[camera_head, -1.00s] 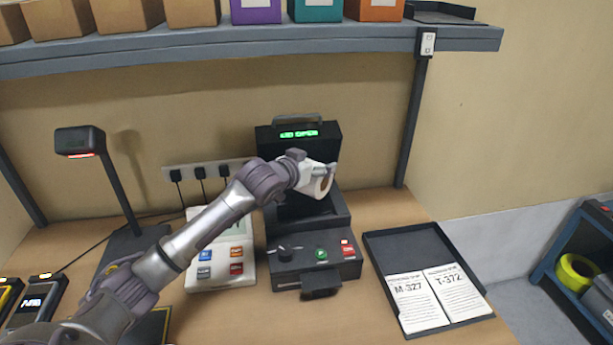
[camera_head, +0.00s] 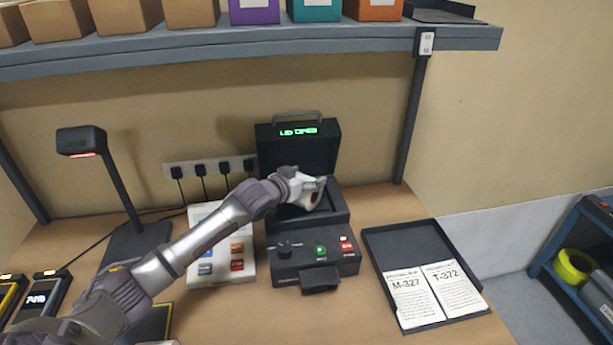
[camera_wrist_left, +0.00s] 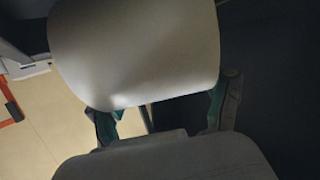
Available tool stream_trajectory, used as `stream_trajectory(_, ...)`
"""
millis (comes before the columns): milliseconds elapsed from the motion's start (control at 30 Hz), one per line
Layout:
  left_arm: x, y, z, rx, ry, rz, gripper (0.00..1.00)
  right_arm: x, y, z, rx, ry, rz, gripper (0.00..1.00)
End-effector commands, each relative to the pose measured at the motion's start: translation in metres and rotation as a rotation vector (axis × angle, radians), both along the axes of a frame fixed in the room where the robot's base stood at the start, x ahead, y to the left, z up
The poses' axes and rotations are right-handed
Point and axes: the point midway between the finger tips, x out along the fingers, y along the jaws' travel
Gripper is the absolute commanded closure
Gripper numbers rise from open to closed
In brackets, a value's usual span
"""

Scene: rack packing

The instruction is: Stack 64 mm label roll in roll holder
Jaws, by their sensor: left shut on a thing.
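The white label roll (camera_head: 311,198) is in my left gripper (camera_head: 318,186), at the mouth of the black label printer (camera_head: 297,240). The printer's lid (camera_head: 298,150) stands open, with a green display on it that seems to read "LID OPEN". The roll is low in the open bay; whether it touches the holder cannot be told, as the arm and roll hide the holder. In the left wrist view the pale roll (camera_wrist_left: 137,50) fills the upper middle, between the fingers. My right gripper is not in view.
A keypad device (camera_head: 208,240) stands left of the printer, partly behind my left arm. A scanner on a stand (camera_head: 118,185) is further left. A black tray (camera_head: 440,240) with two printed sheets lies to the right. A shelf (camera_head: 300,38) with boxes runs above.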

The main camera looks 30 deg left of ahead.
Motion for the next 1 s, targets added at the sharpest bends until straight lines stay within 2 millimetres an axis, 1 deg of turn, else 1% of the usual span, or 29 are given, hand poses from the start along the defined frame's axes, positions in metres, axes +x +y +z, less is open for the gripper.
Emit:
stream_trajectory(133,0.0,0.0,-0.004,0.0,-0.003,0.0,0.8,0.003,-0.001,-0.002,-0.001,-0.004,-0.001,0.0)
stream_trajectory(167,0.0,0.0,-0.005,0.0,0.0,0.0,0.18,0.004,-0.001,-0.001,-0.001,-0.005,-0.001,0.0)
stream_trajectory(200,0.0,0.0,-0.004,0.0,0.0,0.0,0.11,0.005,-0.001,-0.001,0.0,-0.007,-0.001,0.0)
stream_trajectory(267,0.0,0.0,-0.004,0.0,0.0,0.0,0.02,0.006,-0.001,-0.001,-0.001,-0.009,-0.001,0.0)
stream_trajectory(300,0.0,0.0,-0.004,0.0,0.0,0.0,0.0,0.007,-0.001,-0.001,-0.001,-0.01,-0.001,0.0)
stream_trajectory(600,0.0,0.0,-0.003,0.0,0.0,0.0,0.0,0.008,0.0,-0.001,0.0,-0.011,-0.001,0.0)
stream_trajectory(667,0.0,0.0,0.0,0.001,-0.001,0.0,0.0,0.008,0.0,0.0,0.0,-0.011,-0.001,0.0)
stream_trajectory(733,0.0,0.0,0.007,0.001,-0.001,0.001,0.0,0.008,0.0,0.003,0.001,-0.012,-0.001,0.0)
stream_trajectory(767,-0.003,0.001,0.004,0.002,0.002,0.001,0.0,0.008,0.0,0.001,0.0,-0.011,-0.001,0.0)
stream_trajectory(867,-0.02,0.003,0.007,0.001,0.002,0.0,0.0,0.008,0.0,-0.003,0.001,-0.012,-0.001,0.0)
stream_trajectory(1000,-0.049,0.007,0.015,0.003,0.002,-0.002,0.0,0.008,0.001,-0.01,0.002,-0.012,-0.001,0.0)
